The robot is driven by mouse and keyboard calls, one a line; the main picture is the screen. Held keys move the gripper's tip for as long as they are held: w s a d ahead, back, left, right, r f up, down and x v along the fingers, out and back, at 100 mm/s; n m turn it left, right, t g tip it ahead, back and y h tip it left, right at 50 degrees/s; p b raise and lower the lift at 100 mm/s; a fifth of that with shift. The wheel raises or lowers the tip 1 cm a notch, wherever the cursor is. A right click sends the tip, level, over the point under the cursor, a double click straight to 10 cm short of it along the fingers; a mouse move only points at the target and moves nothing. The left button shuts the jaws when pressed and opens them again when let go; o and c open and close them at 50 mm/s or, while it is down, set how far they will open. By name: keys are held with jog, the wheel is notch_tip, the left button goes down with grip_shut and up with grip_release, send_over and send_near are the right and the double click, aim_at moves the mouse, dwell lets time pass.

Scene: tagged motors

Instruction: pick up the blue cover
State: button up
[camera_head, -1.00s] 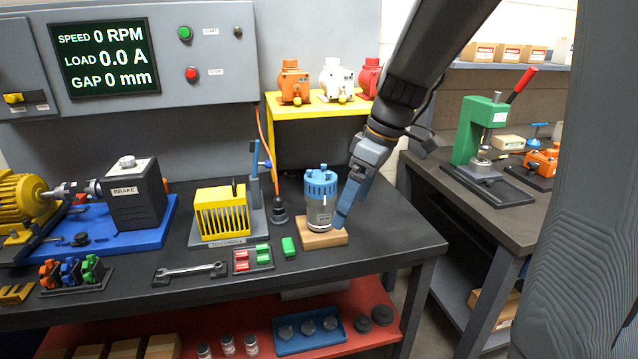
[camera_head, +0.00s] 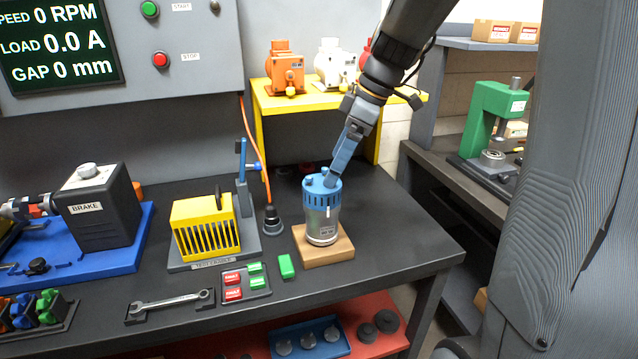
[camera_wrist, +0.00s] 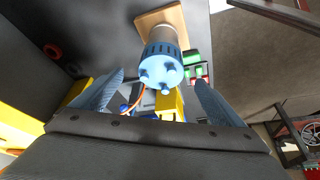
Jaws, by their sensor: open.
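The blue cover (camera_head: 322,190) sits on top of the silver motor body (camera_head: 321,228), which stands upright on a wooden block (camera_head: 337,250). In the wrist view the cover (camera_wrist: 160,68) shows its slotted side and several knobs on its top face. My gripper (camera_head: 328,183) is just above and behind the cover in the head view. In the wrist view its two blue fingers (camera_wrist: 158,92) are spread wide, with the cover ahead of them near the middle and nothing held. Whether a finger touches the cover is unclear.
The yellow test cradle (camera_head: 207,228) and a tray of red and green tags (camera_head: 246,282) stand left of the motor. A loose green tag (camera_head: 286,266) lies close by. A yellow shelf (camera_head: 330,100) with motors stands behind. The bench's right front corner is bare.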

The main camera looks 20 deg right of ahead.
aim_at(322, 191)
jog(key=x, duration=0.2)
jog(key=shift+a+f+p, duration=0.25)
jog(key=shift+a+p, duration=0.1)
jog(key=shift+p, duration=0.05)
jog(key=shift+p+x, duration=0.9)
jog(key=shift+x, duration=1.3)
jog(key=shift+c, duration=0.5)
jog(key=c, duration=1.3)
